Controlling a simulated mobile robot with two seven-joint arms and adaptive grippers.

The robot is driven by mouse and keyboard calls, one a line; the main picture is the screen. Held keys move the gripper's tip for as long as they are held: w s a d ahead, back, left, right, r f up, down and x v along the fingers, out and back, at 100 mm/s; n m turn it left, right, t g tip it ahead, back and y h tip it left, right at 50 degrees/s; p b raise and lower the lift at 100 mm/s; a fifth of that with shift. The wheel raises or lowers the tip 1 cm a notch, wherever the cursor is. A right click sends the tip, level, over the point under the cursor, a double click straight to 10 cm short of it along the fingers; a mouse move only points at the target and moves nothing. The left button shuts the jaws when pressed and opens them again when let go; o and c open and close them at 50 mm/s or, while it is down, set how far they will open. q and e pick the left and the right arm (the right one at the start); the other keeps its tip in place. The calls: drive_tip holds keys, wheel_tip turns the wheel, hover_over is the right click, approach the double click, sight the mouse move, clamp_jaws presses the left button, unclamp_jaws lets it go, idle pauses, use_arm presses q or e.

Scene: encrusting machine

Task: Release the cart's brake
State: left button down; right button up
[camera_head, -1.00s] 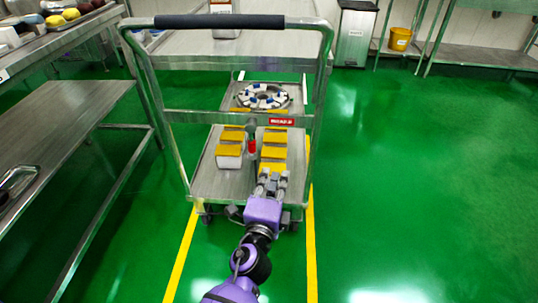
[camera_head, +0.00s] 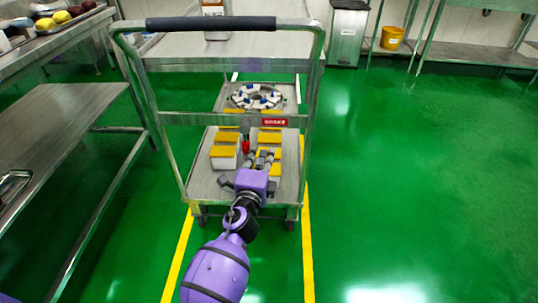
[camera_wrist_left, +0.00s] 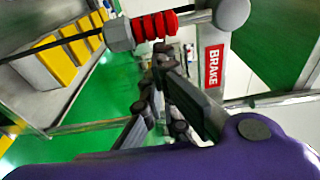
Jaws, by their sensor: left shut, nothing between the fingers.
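The cart (camera_head: 178,118) stands in front of me, with its dark padded handle bar on top. The brake's red ribbed grip (camera_head: 246,146) shows small above the lower deck. In the left wrist view, the red grip (camera_wrist_left: 155,26) is on a rod beside a grey post with a red BRAKE label (camera_wrist_left: 213,67). My left gripper (camera_head: 264,158) reaches over the cart's lower deck, right of the red grip. In the left wrist view, its shut, empty fingers (camera_wrist_left: 163,62) are just below the grip; I cannot tell whether they touch it. My right gripper is not in view.
White boxes with yellow tops (camera_head: 224,151) sit on the lower deck, close around the gripper. A round tray of blue and white pieces (camera_head: 257,96) is beyond the cart frame. A steel shelf (camera_head: 60,130) stands left. The green floor at right is clear.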

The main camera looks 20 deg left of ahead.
sight(247, 154)
use_arm(q)
drive_tip(key=shift+s+a+f+m, duration=0.25)
drive_tip(key=shift+a+m, duration=0.3)
drive_tip(key=shift+m, duration=0.15)
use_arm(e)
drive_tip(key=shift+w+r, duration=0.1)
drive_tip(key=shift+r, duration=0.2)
use_arm(q)
drive_tip(key=a+m+p, duration=0.2)
drive_tip(key=m, duration=0.1)
drive_tip(key=s+a+m+p, duration=0.1)
drive_tip(key=shift+a+f+m+g, duration=0.3)
drive_tip(key=shift+a+g, duration=0.05)
drive_tip(key=shift+g, duration=0.05)
drive_tip(key=s+a+r+m+g+y+p, duration=0.1)
drive_tip(key=s+a+r+m+y+p, duration=0.1)
drive_tip(key=a+r+m+p, duration=0.2)
drive_tip(key=a+m+p, duration=0.3)
drive_tip(key=m+p, duration=0.3)
drive_tip(key=p, duration=0.1)
drive_tip(key=shift+a+r+m, duration=0.15)
drive_tip(key=shift+a+m, duration=0.15)
drive_tip(key=shift+m, duration=0.1)
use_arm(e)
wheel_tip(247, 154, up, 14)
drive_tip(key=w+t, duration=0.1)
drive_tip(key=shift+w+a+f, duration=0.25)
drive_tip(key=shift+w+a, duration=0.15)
